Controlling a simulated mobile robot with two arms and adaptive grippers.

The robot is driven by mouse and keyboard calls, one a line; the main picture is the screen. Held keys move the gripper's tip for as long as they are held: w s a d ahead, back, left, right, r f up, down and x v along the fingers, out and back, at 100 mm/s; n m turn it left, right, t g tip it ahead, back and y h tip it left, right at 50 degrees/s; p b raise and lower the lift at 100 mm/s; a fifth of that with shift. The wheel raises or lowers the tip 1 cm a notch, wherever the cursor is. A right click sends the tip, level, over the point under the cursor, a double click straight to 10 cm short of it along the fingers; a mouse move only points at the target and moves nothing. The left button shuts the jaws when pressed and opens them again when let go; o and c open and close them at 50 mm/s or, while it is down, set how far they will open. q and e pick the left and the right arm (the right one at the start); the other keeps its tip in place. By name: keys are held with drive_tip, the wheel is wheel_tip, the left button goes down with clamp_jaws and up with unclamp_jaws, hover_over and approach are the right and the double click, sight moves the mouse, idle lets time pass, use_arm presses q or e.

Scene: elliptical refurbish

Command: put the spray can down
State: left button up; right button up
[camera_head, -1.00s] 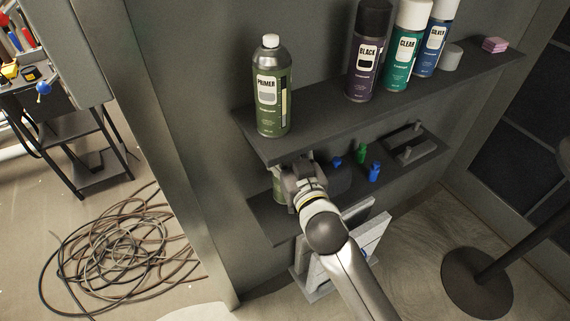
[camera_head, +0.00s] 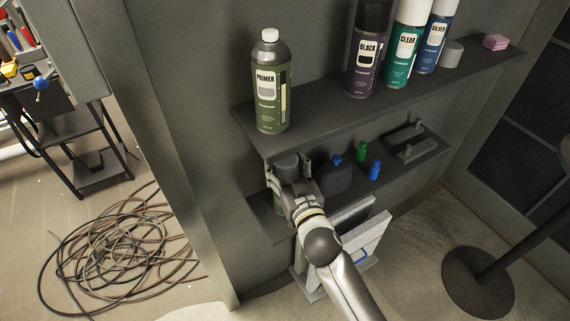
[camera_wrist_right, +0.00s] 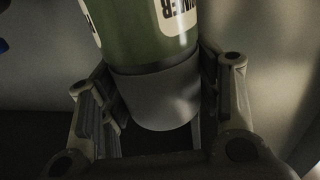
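A green primer spray can with a grey cap (camera_head: 286,160) stands on the lower shelf (camera_head: 262,222), under the left end of the upper shelf. Its green lower body is mostly hidden by my right gripper in the head view. In the right wrist view the green can (camera_wrist_right: 140,30) and its cap fill the top middle. My right gripper (camera_head: 289,164) is open, with its fingers spread on either side of the cap. In the wrist view, narrow gaps show between fingers and cap. My left gripper is not in view.
A larger green primer bottle (camera_head: 271,85) stands on the upper shelf (camera_head: 330,115) just above my gripper. Black, clear and silver cans stand farther right. Small blue and green bottles (camera_head: 362,152) and a dark tray (camera_head: 412,140) are on the lower shelf.

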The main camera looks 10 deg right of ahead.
drive_tip(key=shift+o, duration=1.2)
drive_tip(key=shift+r, duration=0.25)
drive_tip(key=s+d+b, duration=0.1)
drive_tip(key=s+d, duration=0.1)
drive_tip(key=s, duration=1)
drive_tip(key=shift+w+f, duration=0.1)
